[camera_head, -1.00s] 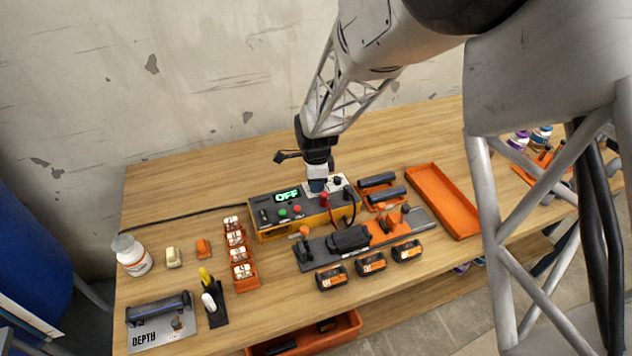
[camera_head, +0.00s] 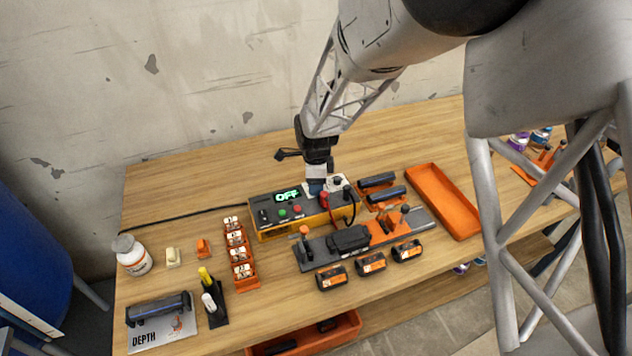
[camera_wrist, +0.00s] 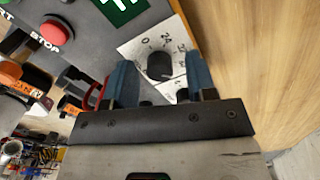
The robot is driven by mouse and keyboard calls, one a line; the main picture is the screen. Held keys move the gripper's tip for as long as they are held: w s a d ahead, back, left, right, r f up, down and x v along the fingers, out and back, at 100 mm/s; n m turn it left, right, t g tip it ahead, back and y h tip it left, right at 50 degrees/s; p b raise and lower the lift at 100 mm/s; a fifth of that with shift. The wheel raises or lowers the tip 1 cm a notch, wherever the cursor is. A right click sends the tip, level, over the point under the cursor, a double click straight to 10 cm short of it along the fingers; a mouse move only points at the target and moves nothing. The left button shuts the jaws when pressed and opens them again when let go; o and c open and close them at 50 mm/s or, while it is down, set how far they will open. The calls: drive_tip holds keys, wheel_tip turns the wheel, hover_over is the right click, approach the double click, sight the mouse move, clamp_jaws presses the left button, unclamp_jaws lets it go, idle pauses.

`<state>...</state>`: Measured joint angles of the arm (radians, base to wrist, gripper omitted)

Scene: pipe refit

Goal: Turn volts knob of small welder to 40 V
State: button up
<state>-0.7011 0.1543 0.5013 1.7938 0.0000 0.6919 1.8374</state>
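The small welder (camera_head: 268,232) is a yellow and dark grey box on the bench, with a green display reading OFF. Its volts knob (camera_wrist: 160,66) is black and round, on a white dial plate (camera_wrist: 140,46) marked 0 and 24, with other marks partly hidden. My gripper (camera_wrist: 160,78) is open, with one blue finger on each side of the knob in the wrist view. I cannot tell whether the fingers touch it. In the head view my gripper (camera_head: 316,186) is over the welder's right end and hides the knob.
A red stop button (camera_wrist: 55,31) is on the welder's panel. A black clamp fixture (camera_head: 348,240) stands in front of the welder, and an orange tray (camera_head: 443,201) lies to the right. Orange holders (camera_head: 240,254) stand to the left. Bare bench is behind the welder.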

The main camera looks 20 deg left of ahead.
drive_tip(key=shift+r, duration=3.9)
drive_tip(key=shift+d+r, duration=0.1)
drive_tip(key=shift+d, duration=0.05)
drive_tip(key=s+d+r+n, duration=0.2)
drive_tip(key=d+r, duration=0.3)
drive_tip(key=d, duration=0.4)
drive_tip(key=s+d+r+n+t, duration=0.1)
drive_tip(key=d+r+n, duration=0.1)
drive_tip(key=d+r, duration=0.5)
drive_tip(key=s+d+r+n, duration=0.2)
drive_tip(key=d+r, duration=0.1)
drive_tip(key=d, duration=0.7)
drive_tip(key=s+d+r+n, duration=0.2)
drive_tip(key=s+d+n, duration=0.1)
drive_tip(key=s+d, duration=0.7)
drive_tip(key=s+d+r+n+t, duration=0.1)
drive_tip(key=s+d+r+n, duration=0.1)
drive_tip(key=s+d, duration=0.9)
drive_tip(key=shift+s+d+n+t, duration=0.2)
drive_tip(key=shift+s+n+t, duration=0.1)
drive_tip(key=shift+n, duration=0.6)
